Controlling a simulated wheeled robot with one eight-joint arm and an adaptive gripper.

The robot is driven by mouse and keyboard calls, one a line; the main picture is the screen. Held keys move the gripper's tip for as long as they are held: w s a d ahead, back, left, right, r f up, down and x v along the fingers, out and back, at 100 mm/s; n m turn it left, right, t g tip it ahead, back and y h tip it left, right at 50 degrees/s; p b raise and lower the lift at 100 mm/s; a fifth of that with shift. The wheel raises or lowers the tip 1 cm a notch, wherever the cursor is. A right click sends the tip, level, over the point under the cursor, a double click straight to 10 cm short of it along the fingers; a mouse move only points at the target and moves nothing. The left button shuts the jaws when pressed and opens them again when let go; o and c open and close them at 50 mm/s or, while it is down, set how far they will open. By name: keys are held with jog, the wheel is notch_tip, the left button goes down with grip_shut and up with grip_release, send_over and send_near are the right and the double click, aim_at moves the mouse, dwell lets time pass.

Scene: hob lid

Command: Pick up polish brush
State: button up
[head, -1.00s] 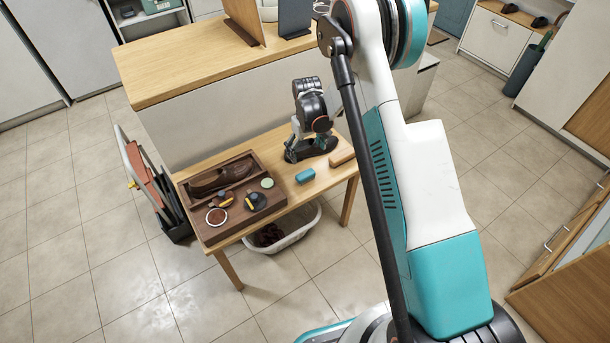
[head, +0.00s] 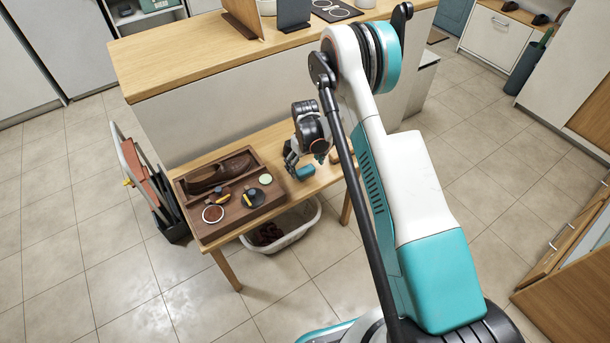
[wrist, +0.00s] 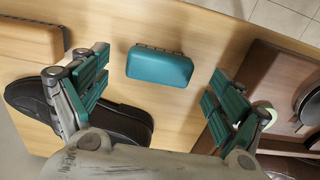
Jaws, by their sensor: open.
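A teal-backed brush (head: 305,172) lies on the small wooden table. In the wrist view the teal brush (wrist: 160,66) sits between my spread fingers, touching neither, with a dark bristle edge along its far side. A tan wooden-backed brush (wrist: 30,42) lies to the left, outside the fingers; I cannot tell from looks alone which is the polish brush. My gripper (wrist: 160,88) is open and empty above the table.
A black shoe (wrist: 118,118) lies under my left finger. A wooden box (head: 207,240) with a brown shoe (head: 220,172) and polish tins stands on the table's left part, near my right finger in the wrist view. A white basket (head: 300,233) is below.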

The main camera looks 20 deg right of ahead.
aim_at(305, 169)
notch_tip(305, 169, down, 3)
jog(key=shift+w+f+b, duration=0.1)
jog(key=shift+f+b, duration=0.05)
jog(key=shift+b, duration=0.4)
jog(key=c, duration=1.2)
jog(key=shift+o, duration=0.2)
notch_tip(305, 169, up, 20)
jog(key=p, duration=0.7)
jog(key=shift+o, duration=0.7)
